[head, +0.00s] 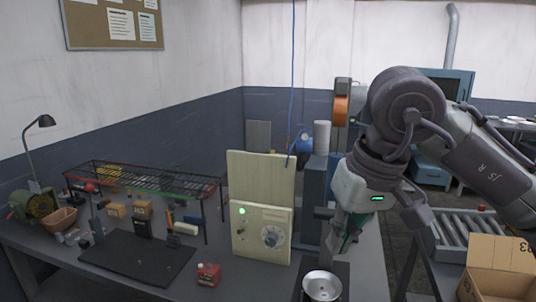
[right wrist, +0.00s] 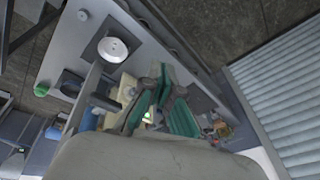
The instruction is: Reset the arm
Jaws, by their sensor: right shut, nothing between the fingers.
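My right arm comes in from the right in the head view, bent high over the table. Its gripper (head: 345,245) points down, above and behind a round silver pan (head: 322,286), and is shut and empty. In the right wrist view the green-padded fingers (right wrist: 163,78) show with nothing held between them. The pan also shows in the right wrist view (right wrist: 113,48), on a dark square base, apart from the fingers. My left gripper is in neither view.
A beige control box (head: 262,232) with a lit green button and dial stands left of the gripper. A wire rack (head: 150,178), dark mat (head: 138,258) and red can (head: 208,274) are farther left. A roller conveyor (head: 465,232) and open cardboard box (head: 498,270) are right.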

